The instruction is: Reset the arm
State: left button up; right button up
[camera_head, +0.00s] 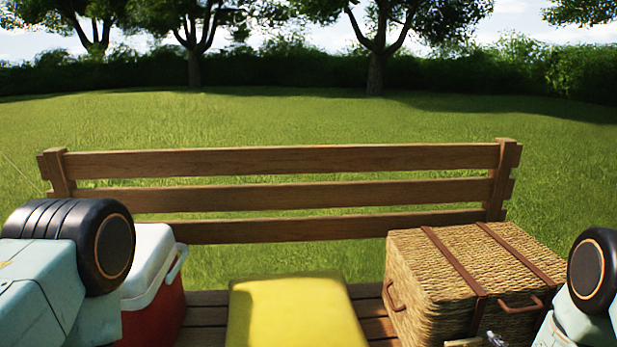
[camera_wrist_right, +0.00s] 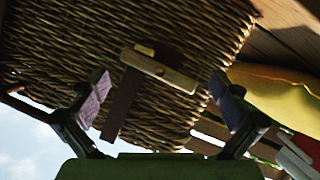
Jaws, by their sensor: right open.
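My right gripper (camera_wrist_right: 160,98) is open, with its two fingers spread apart in the right wrist view. The wicker basket (camera_wrist_right: 60,45) fills the upper part of that view, and its wooden toggle (camera_wrist_right: 175,77) and dark strap (camera_wrist_right: 121,104) show between the fingers. I see nothing held. In the head view the basket (camera_head: 430,285) stands closed at the right of the bench, and my right arm comes in at the right edge. Part of my left arm shows at the left edge, but its gripper is out of view.
A yellow cushion (camera_head: 295,315) lies in the middle of the wooden bench (camera_head: 208,317), left of the basket. A red and white cooler (camera_head: 152,268) stands at the left, partly behind my left arm. The slatted backrest (camera_head: 290,160) runs behind them, with open lawn beyond.

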jog(key=shift+a+f+n+h+b, duration=0.2)
jog(key=shift+n+h+b, duration=0.4)
jog(key=shift+n+b, duration=0.35)
jog(key=p+v, duration=0.1)
jog(key=v, duration=0.2)
jog(key=shift+r+p, duration=0.15)
jog(key=shift+p, duration=0.25)
jog(key=shift+s+a+r, duration=0.1)
jog(key=shift+s, duration=0.55)
jog(key=shift+s+a+n, duration=0.15)
jog(key=shift+n, duration=0.1)
